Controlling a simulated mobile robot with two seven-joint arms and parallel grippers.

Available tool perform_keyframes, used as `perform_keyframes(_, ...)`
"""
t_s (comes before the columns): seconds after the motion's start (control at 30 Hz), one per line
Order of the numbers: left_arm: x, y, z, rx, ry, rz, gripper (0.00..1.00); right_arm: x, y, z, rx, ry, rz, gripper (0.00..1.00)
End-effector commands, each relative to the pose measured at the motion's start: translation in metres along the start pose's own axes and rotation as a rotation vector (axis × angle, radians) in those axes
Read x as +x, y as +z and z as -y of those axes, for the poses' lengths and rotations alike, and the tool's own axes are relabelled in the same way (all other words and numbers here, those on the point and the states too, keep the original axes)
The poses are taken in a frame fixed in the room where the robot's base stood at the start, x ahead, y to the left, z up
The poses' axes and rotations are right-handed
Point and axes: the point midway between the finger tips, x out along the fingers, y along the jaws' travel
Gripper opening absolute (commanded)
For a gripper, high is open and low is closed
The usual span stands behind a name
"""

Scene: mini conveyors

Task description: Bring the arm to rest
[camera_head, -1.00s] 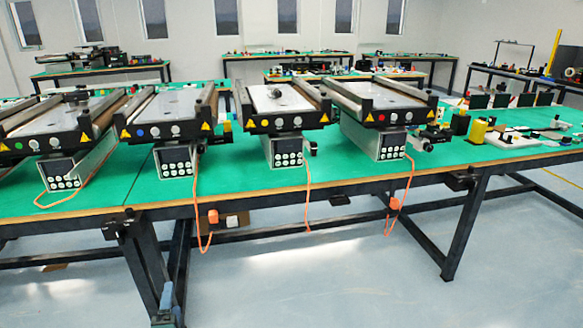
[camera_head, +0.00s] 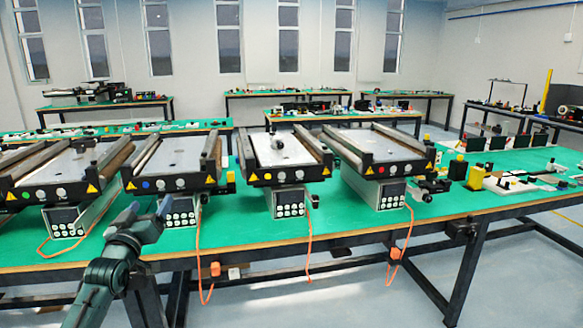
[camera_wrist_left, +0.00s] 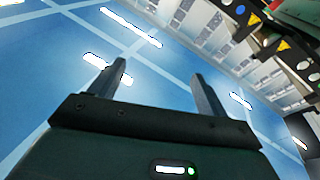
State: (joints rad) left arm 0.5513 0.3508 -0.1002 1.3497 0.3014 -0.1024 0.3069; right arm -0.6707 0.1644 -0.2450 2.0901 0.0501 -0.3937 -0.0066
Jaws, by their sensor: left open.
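My left arm (camera_head: 105,275) rises from the bottom left in the head view. My left gripper (camera_head: 148,209) is at its upper end, in front of the mini conveyors on the left and above the table's front edge in the picture. In the left wrist view its two fingers (camera_wrist_left: 158,72) stand apart with nothing between them. My right arm and gripper are not in view.
Several mini conveyors (camera_head: 290,180) stand on a green-topped table (camera_head: 345,222). A small grey part (camera_head: 277,144) lies on one belt. Orange cables (camera_head: 308,240) hang over the front edge. Yellow and white parts (camera_head: 476,178) stand at right.

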Motion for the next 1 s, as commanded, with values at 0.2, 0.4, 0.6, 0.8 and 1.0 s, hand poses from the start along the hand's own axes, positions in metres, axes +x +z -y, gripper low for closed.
perform_keyframes(0.2,-0.009,0.045,0.038,0.610,-0.121,0.296,0.76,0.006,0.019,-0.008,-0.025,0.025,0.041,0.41)
perform_keyframes(0.4,-0.069,0.122,0.010,0.572,-0.039,0.382,0.76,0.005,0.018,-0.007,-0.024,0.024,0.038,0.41)
perform_keyframes(0.6,-0.156,0.197,-0.024,0.525,0.045,0.498,0.76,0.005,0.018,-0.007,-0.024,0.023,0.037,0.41)
perform_keyframes(0.8,-0.284,0.257,-0.072,0.424,0.132,0.647,0.76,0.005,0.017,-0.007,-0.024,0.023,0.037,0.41)
perform_keyframes(1.0,-0.393,0.272,-0.113,0.312,0.175,0.770,0.76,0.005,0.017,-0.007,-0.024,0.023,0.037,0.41)
